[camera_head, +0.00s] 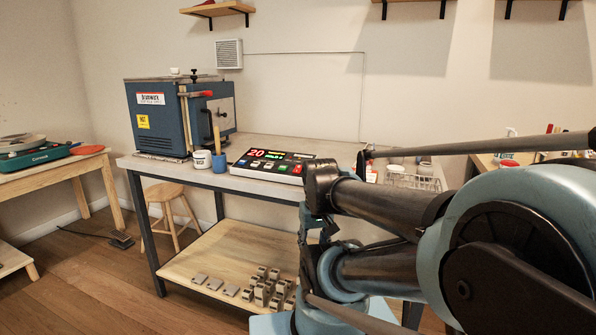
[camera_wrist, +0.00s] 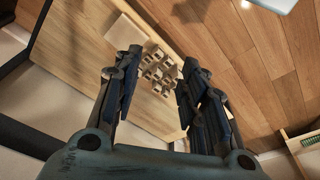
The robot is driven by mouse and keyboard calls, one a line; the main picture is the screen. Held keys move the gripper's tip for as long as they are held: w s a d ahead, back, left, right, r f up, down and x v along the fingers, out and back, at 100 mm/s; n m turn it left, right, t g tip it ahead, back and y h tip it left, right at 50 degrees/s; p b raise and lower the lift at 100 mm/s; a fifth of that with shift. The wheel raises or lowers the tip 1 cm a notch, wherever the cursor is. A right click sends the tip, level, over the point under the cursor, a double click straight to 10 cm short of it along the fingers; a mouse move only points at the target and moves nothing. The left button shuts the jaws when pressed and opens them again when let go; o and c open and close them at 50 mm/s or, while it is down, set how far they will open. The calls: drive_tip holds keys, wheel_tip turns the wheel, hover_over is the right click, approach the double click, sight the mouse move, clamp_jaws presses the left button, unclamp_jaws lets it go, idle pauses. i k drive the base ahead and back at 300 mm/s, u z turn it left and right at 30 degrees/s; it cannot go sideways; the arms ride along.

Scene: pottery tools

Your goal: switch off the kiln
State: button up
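The panel does not show in the wrist view. My gripper (camera_wrist: 158,62) is open and empty in the wrist view, its dark fingers apart above the lower shelf. In the head view my arm fills the right side, and I cannot make out the fingertips.
A white jar (camera_head: 202,159) and a blue cup with a wooden handle stand between kiln and panel. The lower shelf (camera_head: 205,262) holds several small blocks (camera_head: 265,285). A wooden stool (camera_head: 167,197) stands at left. A wire basket (camera_head: 412,180) is behind my arm.

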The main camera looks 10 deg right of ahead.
sight(297, 169)
drive_tip(key=u, duration=0.7)
drive_tip(key=k, duration=0.35)
drive_tip(key=z, duration=0.55)
